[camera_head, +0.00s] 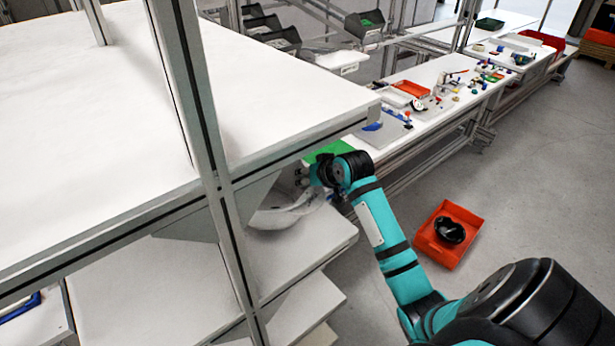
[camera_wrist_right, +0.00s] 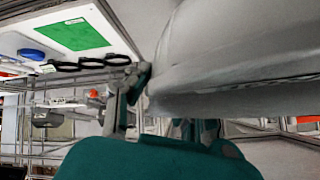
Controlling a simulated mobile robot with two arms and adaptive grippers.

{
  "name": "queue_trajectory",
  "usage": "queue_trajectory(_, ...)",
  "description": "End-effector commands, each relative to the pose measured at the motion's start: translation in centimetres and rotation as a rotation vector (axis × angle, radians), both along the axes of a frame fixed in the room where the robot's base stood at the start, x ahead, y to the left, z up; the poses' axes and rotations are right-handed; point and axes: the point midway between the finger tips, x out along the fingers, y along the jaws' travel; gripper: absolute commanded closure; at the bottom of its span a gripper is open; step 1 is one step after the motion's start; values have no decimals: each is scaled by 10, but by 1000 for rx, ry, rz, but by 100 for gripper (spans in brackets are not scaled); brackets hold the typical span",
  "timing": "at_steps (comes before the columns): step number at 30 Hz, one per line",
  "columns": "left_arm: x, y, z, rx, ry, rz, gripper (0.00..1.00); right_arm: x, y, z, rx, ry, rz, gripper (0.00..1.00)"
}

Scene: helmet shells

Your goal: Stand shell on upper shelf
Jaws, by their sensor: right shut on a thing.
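A pale grey-white shell (camera_head: 285,212) is just under the white top board, over the upper shelf (camera_head: 325,240). Its upper part is hidden by the board and a frame post. My right gripper (camera_head: 308,180) reaches in from the right and is shut on the shell's right edge. Whether the shell touches the shelf cannot be told. In the right wrist view the shell (camera_wrist_right: 235,50) fills the upper right, close against the gripper fingers (camera_wrist_right: 140,90). My left gripper is out of view.
The white top board (camera_head: 90,110) overhangs the shelf, with a metal post (camera_head: 185,85) in front. Lower shelves (camera_head: 308,305) lie beneath. A red crate (camera_head: 425,245) with a black shell (camera_head: 450,230) stands on the floor. Benches with small parts stand behind.

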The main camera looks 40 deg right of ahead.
Motion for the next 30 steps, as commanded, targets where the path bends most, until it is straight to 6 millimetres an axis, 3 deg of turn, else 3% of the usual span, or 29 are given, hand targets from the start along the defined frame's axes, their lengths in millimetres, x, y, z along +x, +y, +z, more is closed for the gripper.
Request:
queue_trajectory(26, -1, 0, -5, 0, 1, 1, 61, 0, 0, -10, 1, -3, 0, 100)
queue_trajectory(27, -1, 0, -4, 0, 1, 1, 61, 0, 0, -9, 1, -4, 0, 78)
queue_trajectory(30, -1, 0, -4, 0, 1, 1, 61, 0, 0, -9, 1, -3, 0, 65)
